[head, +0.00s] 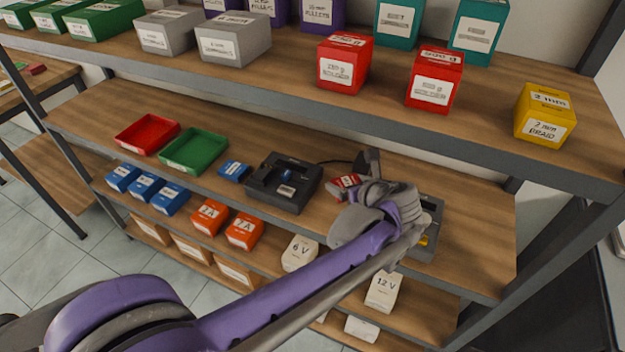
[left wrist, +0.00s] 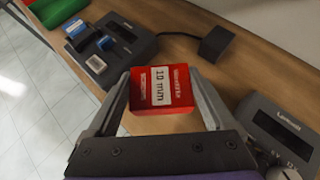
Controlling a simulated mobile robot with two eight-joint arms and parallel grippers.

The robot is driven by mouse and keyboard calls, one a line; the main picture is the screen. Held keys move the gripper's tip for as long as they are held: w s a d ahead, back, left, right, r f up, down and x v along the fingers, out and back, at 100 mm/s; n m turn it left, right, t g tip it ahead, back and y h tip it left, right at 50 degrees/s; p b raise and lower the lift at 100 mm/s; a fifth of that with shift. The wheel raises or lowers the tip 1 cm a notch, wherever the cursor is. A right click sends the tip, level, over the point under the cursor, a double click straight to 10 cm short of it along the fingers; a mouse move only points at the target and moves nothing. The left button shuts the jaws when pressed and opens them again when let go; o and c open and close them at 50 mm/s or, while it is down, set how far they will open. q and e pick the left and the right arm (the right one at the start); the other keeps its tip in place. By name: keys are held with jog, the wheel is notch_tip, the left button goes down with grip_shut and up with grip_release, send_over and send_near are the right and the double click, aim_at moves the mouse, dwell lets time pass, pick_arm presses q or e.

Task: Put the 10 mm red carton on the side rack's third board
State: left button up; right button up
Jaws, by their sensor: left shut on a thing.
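The red carton (left wrist: 161,88) with a white "10 mm" label is between the fingers of my left gripper (left wrist: 160,100) in the left wrist view. The gripper is shut on it, over a wooden board. In the head view the carton (head: 345,182) is mostly hidden behind my left gripper (head: 362,185), which is at the right part of the rack's middle board (head: 90,110). From these views I cannot tell whether the carton touches the board. My right gripper is not in view.
A black device (head: 283,182) with a cable stands left of the gripper, and a grey one (head: 430,222) stands to its right. Red (head: 146,134) and green (head: 194,151) trays lie further left. The upper board (head: 290,80) holds several boxes and overhangs the middle one.

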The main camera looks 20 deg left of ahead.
pick_arm(q)
notch_tip(320, 180, down, 5)
jog(key=shift+s+r, duration=0.1)
jog(key=shift+s, duration=0.05)
jog(key=shift+f, duration=2.35)
jog(key=shift+f+b, duration=0.1)
jog(key=shift+b, duration=0.25)
